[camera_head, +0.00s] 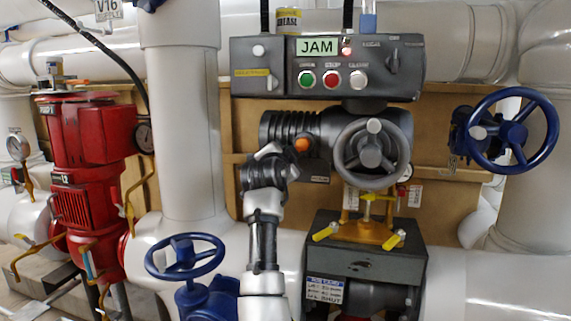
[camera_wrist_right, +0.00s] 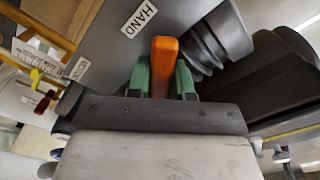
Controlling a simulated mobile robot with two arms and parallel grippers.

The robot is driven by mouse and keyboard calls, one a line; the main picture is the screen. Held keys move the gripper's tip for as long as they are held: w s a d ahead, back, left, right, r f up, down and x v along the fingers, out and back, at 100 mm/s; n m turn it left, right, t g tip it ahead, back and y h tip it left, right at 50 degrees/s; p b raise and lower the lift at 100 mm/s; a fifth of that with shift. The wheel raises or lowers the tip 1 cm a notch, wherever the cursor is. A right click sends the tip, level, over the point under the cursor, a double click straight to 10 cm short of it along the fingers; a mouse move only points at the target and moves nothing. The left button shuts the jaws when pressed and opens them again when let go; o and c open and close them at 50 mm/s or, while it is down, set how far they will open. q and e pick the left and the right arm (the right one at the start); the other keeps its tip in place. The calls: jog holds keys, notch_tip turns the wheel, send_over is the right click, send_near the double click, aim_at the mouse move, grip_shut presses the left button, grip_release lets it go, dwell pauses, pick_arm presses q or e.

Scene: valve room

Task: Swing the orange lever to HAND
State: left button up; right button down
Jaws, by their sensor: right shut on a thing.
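The orange lever (camera_head: 302,145) shows as a small orange end on the grey actuator (camera_head: 290,124), left of the grey handwheel (camera_head: 371,149). In the right wrist view the orange lever (camera_wrist_right: 164,58) stands between the two green fingers of my right gripper (camera_wrist_right: 162,76), which is shut on it. A white HAND label (camera_wrist_right: 139,18) is on the grey housing just left of the lever's tip. A second label (camera_wrist_right: 76,68) lies farther left, its print hard to read. In the head view my right gripper (camera_head: 287,157) reaches the lever from below, its fingers mostly hidden. My left gripper is not in view.
A control box (camera_head: 328,68) with a JAM sign and a lit red lamp sits above the actuator. Blue handwheels stand at lower left (camera_head: 185,257) and right (camera_head: 512,129). A red pump (camera_head: 88,160) is at left. A thick white pipe (camera_head: 183,110) rises left of my arm.

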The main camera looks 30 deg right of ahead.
jog(key=shift+r, duration=0.15)
jog(key=c, duration=1.4)
grip_release()
jog(key=o, duration=0.4)
jog(key=shift+w, duration=0.15)
jog(key=b+v, duration=0.3)
jog(key=v, duration=0.7)
jog(key=shift+s+a, duration=0.25)
jog(key=shift+s, duration=0.1)
